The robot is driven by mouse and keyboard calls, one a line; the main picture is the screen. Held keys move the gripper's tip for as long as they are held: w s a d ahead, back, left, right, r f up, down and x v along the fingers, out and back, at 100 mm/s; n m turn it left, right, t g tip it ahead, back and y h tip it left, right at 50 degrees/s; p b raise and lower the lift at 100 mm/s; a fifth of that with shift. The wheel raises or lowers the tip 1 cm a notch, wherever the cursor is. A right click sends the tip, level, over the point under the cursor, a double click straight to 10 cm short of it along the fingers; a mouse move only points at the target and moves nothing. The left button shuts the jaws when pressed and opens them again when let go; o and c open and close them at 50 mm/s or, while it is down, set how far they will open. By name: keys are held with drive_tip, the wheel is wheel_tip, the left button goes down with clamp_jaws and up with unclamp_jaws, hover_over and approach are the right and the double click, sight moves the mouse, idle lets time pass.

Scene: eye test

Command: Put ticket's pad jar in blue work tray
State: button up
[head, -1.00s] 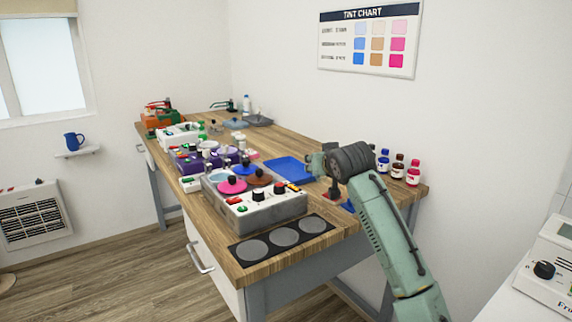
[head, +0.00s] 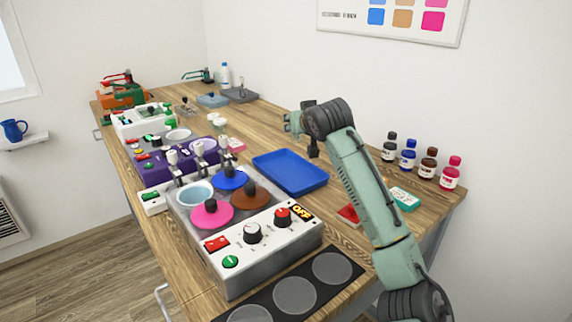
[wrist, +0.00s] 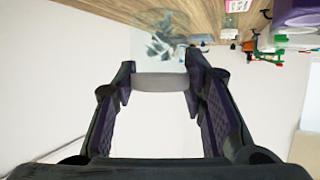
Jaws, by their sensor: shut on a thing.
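My gripper (head: 311,130) is raised above the bench, behind and to the right of the blue work tray (head: 290,172). In the wrist view my gripper (wrist: 160,83) is shut on a pale thing with a grey band (wrist: 160,83) between its fingertips. I cannot tell from its shape or marking whether it is the ticket's pad jar. The head view does not show the held thing clearly. The blue tray lies flat and looks empty. A small pink-and-white card (head: 236,144), perhaps the ticket, lies left of the tray; small white jars (head: 218,123) stand beyond it.
A grey machine with pink, blue and brown discs (head: 245,240) fills the bench front. A purple machine (head: 180,165) stands behind it. Several ink bottles (head: 428,163) line the right wall side. A red block (head: 348,214) and a teal-white box (head: 404,198) lie near my arm.

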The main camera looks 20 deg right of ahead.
sight(300, 140)
wheel_tip(300, 140, down, 5)
drive_tip(key=shift+s+f+p, duration=0.1)
drive_tip(key=shift+s+p, duration=0.05)
drive_tip(key=shift+p, duration=0.55)
drive_tip(key=shift+f+p, duration=0.45)
drive_tip(key=shift+f, duration=1.8)
drive_tip(key=shift+f, duration=0.2)
drive_tip(key=o, duration=1.2)
drive_tip(key=shift+c, duration=0.2)
drive_tip(key=shift+r, duration=0.15)
drive_tip(key=shift+r, duration=0.15)
drive_tip(key=b+v, duration=0.3)
drive_tip(key=v, duration=0.8)
drive_tip(key=shift+s, duration=0.4)
